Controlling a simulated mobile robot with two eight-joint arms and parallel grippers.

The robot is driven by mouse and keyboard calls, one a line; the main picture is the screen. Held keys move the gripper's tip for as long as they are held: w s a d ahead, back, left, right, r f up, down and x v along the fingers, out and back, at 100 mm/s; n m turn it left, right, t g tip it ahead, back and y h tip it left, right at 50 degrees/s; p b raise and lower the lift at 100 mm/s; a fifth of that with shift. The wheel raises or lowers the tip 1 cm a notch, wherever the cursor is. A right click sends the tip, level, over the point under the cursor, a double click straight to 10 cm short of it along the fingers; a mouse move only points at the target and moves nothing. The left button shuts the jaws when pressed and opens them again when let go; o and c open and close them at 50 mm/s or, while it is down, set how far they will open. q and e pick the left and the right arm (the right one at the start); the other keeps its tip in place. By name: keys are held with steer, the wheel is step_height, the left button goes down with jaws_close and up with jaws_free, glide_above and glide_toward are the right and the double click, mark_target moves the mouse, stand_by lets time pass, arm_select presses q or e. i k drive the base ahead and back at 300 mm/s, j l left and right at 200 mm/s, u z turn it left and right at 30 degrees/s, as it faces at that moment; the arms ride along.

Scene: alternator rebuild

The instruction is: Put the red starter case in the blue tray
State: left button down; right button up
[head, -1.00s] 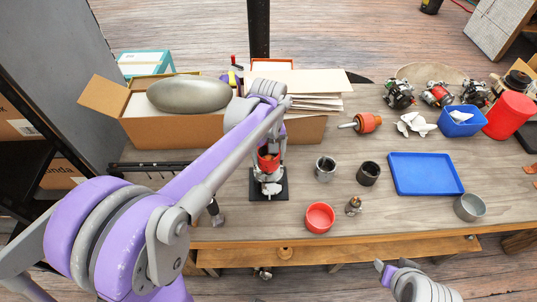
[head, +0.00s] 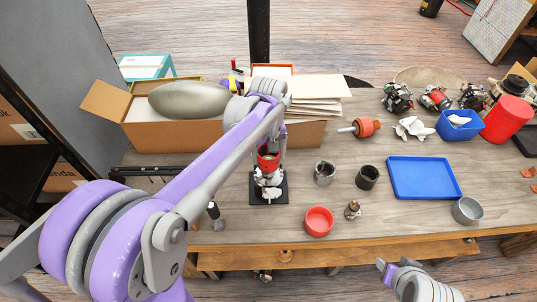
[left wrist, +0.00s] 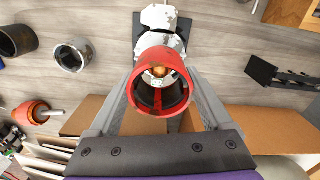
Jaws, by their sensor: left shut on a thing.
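The red starter case (head: 268,160) is an open red cylinder over a silvery stand on a small black base (head: 281,192). In the left wrist view the case (left wrist: 143,80) sits between the two fingers of my left gripper (left wrist: 158,100), which is shut on it. Silvery metal and a copper-coloured centre show inside its ring. I cannot tell whether the case still touches the stand. The blue tray (head: 425,177) lies flat and empty to the right. My right gripper (head: 385,268) is at the bottom edge, away from the table items, its opening unclear.
Between the stand and tray are a steel ring (head: 325,172), a dark ring (head: 367,177), a red bowl-like cup (head: 318,220) and a small metal part (head: 352,210). A blue bin (head: 459,126) and cardboard box (head: 165,138) stand behind.

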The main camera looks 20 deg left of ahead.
mark_target(422, 179)
steer(key=i+l+z, duration=0.25)
steer(key=l, duration=0.3)
steer(key=i+l+z, duration=0.25)
steer(key=l, duration=0.25)
steer(key=i+l+z, duration=0.3)
steer(key=i+l, duration=0.15)
